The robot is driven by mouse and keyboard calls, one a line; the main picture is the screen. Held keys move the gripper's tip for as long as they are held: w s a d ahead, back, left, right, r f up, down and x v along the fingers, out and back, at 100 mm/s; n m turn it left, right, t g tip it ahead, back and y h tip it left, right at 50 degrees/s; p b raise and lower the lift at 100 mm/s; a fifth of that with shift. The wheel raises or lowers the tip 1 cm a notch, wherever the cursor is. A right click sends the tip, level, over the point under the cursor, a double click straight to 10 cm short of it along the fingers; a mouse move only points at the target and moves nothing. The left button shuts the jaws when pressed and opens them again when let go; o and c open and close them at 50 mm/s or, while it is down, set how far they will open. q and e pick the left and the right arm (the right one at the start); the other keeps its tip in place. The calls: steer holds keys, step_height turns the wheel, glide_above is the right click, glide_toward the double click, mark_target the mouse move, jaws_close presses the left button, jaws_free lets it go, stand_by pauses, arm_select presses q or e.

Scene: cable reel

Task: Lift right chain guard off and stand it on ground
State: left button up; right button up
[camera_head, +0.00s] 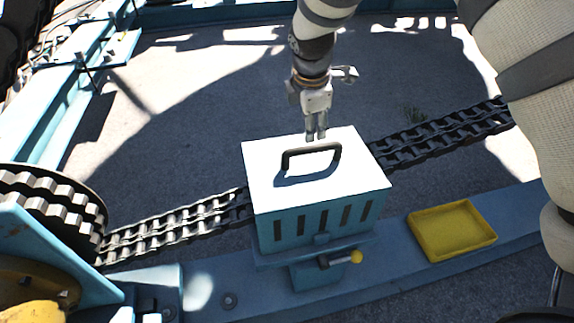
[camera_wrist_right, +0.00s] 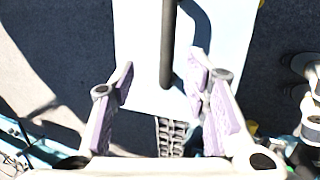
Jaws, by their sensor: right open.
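The chain guard (camera_head: 355,168) is a box with a white top, slotted teal sides and a black handle (camera_head: 312,152) on top. It sits over the chain (camera_head: 170,227) on the blue frame beam. My right gripper (camera_head: 316,133) is at the far edge of the guard's top, behind the handle, fingers pointing down. In the right wrist view its open fingers (camera_wrist_right: 165,85) are apart, and the dark handle bar (camera_wrist_right: 167,45) shows between them in the picture. I cannot tell whether they touch it. My left gripper is not in view.
A yellow tray (camera_head: 452,230) sits on the blue beam (camera_head: 400,283) to the right. A toothed wheel (camera_head: 55,205) stands at left. The grey ground (camera_head: 190,120) behind the chain is clear.

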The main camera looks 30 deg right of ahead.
glide_above(313, 146)
steer(key=s+a, duration=0.1)
steer(key=s, duration=0.1)
step_height(313, 146, down, 5)
steer(key=shift+a+r+b, duration=0.1)
steer(key=shift+r+b, duration=0.05)
steer(key=shift+b, duration=0.15)
steer(key=x, duration=0.6)
steer(key=shift+w+f+b, duration=0.2)
steer(key=shift+f+b, duration=0.05)
steer(key=shift+b, duration=0.15)
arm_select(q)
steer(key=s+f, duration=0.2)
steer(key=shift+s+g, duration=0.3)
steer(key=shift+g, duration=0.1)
arm_select(e)
steer(key=shift+r, duration=0.1)
steer(key=shift+c, duration=0.2)
jaws_close()
steer(key=shift+w, duration=0.1)
